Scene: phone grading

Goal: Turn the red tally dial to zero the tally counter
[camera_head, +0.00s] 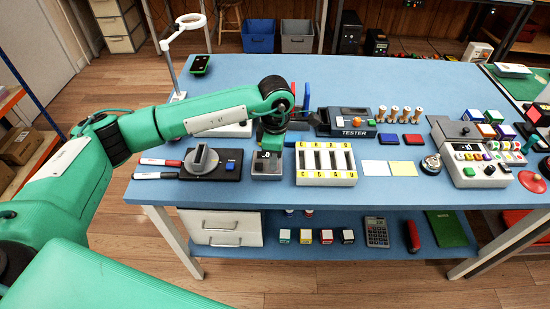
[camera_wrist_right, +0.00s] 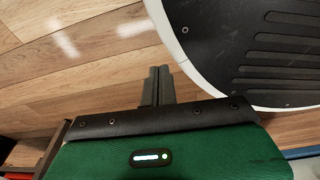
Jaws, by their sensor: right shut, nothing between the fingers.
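A small grey box (camera_head: 267,170), possibly the tally counter, sits near the table's front edge. My left gripper (camera_head: 271,150) points down right over its back part. Its fingers are too small and covered to show whether they are open, or whether they touch the box. No red dial is visible on the box; my gripper hides part of its top. My right gripper (camera_wrist_right: 157,85) shows only in the right wrist view, shut and empty, over the wooden floor and away from the table.
Left of the box is a black unit with a grey knob (camera_head: 201,159), with markers beside it. Right of it stands a white slotted tray (camera_head: 325,178). Behind are a tester (camera_head: 350,127) and blue and red uprights. A ring lamp (camera_head: 183,30) rises at left. The table's back middle is clear.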

